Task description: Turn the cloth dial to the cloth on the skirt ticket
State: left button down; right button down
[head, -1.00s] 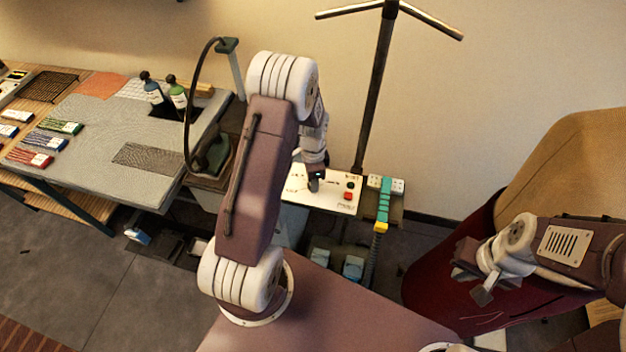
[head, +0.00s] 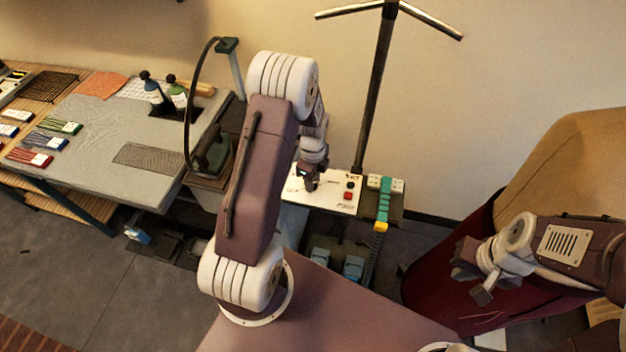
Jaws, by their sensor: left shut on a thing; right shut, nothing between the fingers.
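My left gripper (head: 310,184) is down at the white control panel (head: 340,201), behind my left arm. It is shut on a small part there, which looks like the cloth dial; the gripper hides it, so its setting cannot be read. A red button and a dark knob sit on the panel right of the gripper. My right gripper (head: 473,276) is shut and empty, in front of the dark red skirt (head: 430,283) on the dress form. I cannot make out the skirt ticket.
A green iron (head: 212,152) stands on a rest left of my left arm. A teal strip (head: 384,200) lies right of the panel. A dark pole (head: 375,90) rises behind. The grey work table (head: 95,130) holds bottles and thread cards.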

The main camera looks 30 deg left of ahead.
pick_arm(q)
jog(key=shift+w+r, duration=0.1)
jog(key=shift+w, duration=0.05)
dwell(0.4)
jog(key=c, duration=1.1)
grip_release()
jog(key=shift+a, duration=0.1)
notch_tip(320, 180, up, 9)
jog(key=shift+b, duration=0.7)
